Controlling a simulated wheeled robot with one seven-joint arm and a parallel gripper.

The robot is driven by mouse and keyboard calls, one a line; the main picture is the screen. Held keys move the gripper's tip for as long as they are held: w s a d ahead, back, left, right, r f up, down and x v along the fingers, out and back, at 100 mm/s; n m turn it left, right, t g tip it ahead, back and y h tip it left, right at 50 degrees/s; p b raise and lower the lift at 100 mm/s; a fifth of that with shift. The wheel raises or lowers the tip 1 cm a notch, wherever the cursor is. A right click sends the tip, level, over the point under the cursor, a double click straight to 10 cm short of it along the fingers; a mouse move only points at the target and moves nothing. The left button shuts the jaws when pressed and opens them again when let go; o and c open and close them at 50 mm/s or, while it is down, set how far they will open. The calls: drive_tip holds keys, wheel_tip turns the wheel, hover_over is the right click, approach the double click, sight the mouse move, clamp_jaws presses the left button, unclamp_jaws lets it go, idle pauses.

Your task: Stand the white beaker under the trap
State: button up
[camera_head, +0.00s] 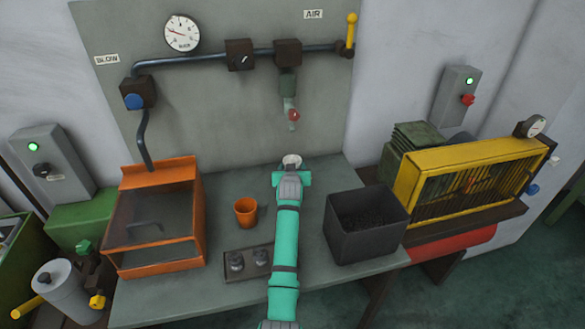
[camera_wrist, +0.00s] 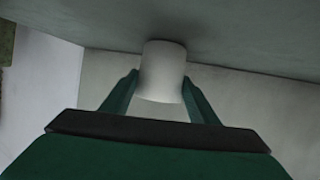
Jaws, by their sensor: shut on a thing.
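The white beaker (camera_head: 292,160) is at the far end of my arm, near the back of the bench. It also shows in the wrist view (camera_wrist: 163,68), between two green fingers. My gripper (camera_head: 291,175) is shut on it, with one finger on each side in the wrist view (camera_wrist: 160,92). The trap (camera_head: 289,105) hangs from the pipe on the back panel, with a red knob (camera_head: 293,115) at its lower end. In the head view the beaker is below the trap's lower end, with a gap between. I cannot tell whether the beaker touches the bench.
An orange cup (camera_head: 246,211) and a dark tray (camera_head: 237,264) with small metal parts are left of my arm. A dark bin (camera_head: 367,235) stands to the right. An orange hooded box (camera_head: 155,215) is at the left. A yellow guard (camera_head: 470,178) is at the right.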

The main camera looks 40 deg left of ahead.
drive_tip(key=o, duration=1)
drive_tip(key=shift+f, duration=0.1)
drive_tip(key=shift+o, duration=0.2)
drive_tip(key=v, duration=1.2)
